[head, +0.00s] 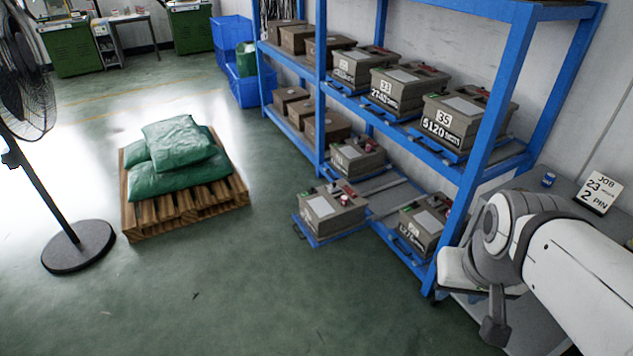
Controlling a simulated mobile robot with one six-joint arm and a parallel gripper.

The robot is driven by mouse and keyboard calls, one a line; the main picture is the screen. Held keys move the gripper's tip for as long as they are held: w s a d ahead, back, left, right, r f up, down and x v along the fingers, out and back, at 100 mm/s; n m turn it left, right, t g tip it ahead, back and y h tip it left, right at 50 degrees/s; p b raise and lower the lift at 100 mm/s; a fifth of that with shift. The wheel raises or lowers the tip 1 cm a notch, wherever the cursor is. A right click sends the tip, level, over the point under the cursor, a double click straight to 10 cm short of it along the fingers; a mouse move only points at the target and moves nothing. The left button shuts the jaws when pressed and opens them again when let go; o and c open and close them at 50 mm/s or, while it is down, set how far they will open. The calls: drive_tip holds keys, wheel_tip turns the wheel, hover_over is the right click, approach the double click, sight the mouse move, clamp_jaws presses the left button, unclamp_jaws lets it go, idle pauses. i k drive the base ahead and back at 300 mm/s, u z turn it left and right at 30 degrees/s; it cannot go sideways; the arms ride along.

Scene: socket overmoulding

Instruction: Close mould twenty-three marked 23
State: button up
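Several grey box-shaped moulds stand on a blue rack. I cannot tell which is mould 23. One mould (318,208) sits on a blue pull-out tray (322,240) that is drawn out from the bottom level over the floor; its label is too small to read. It has a pale plate on top and red and dark fittings at its back edge; whether it is open or closed is unclear. My gripper (495,330) seems to be the dark end hanging below my white arm at the right, apart from the moulds. Its fingers cannot be made out.
A card reading JOB 23, 2 PIN (600,192) stands on a grey bench by a small blue can (548,180). The rack (474,150) holds moulds marked 33 (405,90) and 35 (468,115). A pallet (185,212) with green sacks and a fan (78,248) stand left. Central floor is clear.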

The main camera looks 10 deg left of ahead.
sight(322, 219)
drive_tip(key=u, duration=0.25)
drive_tip(key=i, duration=1)
drive_tip(key=u, duration=0.55)
drive_tip(key=k, duration=0.6)
drive_tip(key=u, duration=0.65)
drive_tip(key=i, duration=1.95)
drive_tip(key=z, duration=0.3)
